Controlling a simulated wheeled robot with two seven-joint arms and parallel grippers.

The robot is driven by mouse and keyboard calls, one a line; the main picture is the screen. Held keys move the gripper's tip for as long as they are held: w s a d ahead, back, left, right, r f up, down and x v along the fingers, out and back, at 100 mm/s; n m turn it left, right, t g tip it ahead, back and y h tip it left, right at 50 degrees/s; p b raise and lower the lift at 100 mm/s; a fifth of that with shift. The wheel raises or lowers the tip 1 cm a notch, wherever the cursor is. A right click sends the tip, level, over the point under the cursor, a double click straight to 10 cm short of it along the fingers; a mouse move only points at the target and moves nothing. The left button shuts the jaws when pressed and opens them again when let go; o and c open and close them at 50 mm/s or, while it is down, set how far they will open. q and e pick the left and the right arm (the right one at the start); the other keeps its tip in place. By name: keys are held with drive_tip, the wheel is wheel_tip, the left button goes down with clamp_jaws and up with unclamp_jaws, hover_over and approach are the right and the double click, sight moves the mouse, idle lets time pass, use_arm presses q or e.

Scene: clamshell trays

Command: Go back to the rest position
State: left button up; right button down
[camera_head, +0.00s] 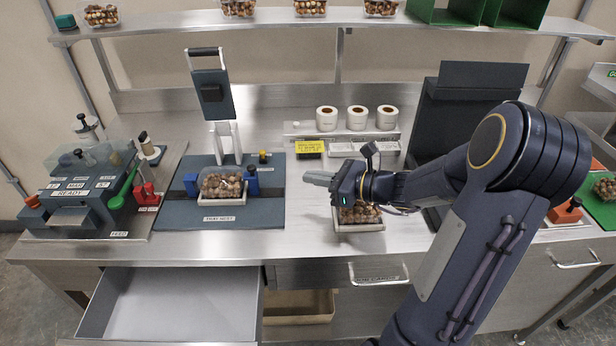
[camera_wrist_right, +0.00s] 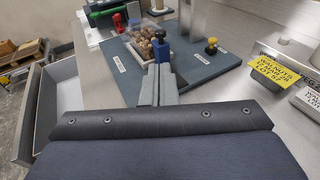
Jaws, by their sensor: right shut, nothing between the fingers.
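My right gripper (camera_head: 318,180) is shut and empty above the steel counter (camera_head: 300,215), in the middle of the head view. Its fingertips point left, toward the dark press station. In the right wrist view the two fingers (camera_wrist_right: 158,84) lie together with nothing between them. The fingers line up in that view with a blue post (camera_wrist_right: 161,54) on the station's plate. My right arm (camera_head: 470,215) reaches in from the lower right. My left gripper does not show.
A clamshell tray of nuts (camera_head: 222,187) sits in the press station, whose hinged head (camera_head: 212,95) is raised. Another tray (camera_head: 358,227) stands under my right gripper, partly hidden. An open drawer (camera_head: 170,305) juts out at the front left. Label rolls (camera_head: 357,118) stand behind.

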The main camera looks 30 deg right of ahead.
idle(0.4)
drive_tip(key=s+a+r+n+g+y, duration=0.1)
drive_tip(key=s+a+r+n+g, duration=0.2)
drive_tip(key=s+a+n+g, duration=0.75)
drive_tip(key=s+a+f+n+t+h, duration=0.1)
drive_tip(key=s+n+h, duration=0.1)
drive_tip(key=s+n, duration=0.4)
drive_tip(key=s+a+f+n+t+h, duration=0.1)
drive_tip(key=s+a+f+n+h, duration=0.1)
drive_tip(key=s+n, duration=0.4)
drive_tip(key=n+h, duration=0.1)
drive_tip(key=n, duration=0.4)
drive_tip(key=shift+f+t+h, duration=0.25)
drive_tip(key=shift+t+h, duration=0.05)
drive_tip(key=shift+t, duration=0.05)
